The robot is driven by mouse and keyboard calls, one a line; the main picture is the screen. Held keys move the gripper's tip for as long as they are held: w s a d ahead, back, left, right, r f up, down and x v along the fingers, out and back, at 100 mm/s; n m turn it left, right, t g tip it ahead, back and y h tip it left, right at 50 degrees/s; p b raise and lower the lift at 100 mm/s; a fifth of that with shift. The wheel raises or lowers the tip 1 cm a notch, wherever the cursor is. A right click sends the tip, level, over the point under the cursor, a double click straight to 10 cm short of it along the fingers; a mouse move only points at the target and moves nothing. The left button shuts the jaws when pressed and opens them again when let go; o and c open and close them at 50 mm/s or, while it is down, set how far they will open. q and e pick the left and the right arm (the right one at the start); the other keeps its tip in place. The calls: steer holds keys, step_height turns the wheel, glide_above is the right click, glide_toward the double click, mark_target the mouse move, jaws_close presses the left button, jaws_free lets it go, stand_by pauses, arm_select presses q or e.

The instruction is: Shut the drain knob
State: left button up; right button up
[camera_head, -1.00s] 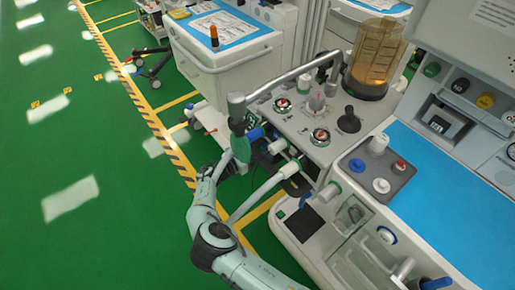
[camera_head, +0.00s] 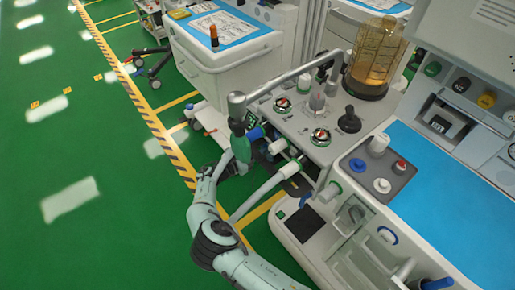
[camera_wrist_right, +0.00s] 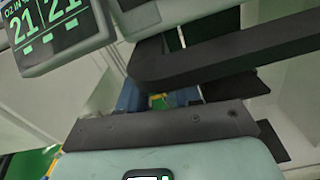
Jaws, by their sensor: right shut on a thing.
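My right arm comes up from the bottom of the head view, and its gripper (camera_head: 240,168) is at the left side of the anaesthesia machine (camera_head: 297,240), low beside the breathing hose fittings. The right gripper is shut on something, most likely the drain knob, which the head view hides. In the right wrist view, small blue parts (camera_wrist_right: 186,97) with a yellow-green spot between them show past the gripper's dark plate. I cannot make out the knob's shape or turn. My left gripper is not in view.
A green and grey breathing bag mount (camera_head: 238,125) and a white hose (camera_head: 262,188) hang close to the gripper. A small oxygen display (camera_wrist_right: 60,25) is near it in the wrist view. A white cart (camera_head: 228,62) stands behind. Green floor at left is clear.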

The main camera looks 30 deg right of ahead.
steer(key=o, duration=1)
steer(key=shift+o, duration=0.2)
steer(key=s+a, duration=0.1)
steer(key=a, duration=1.2)
steer(key=shift+a, duration=0.15)
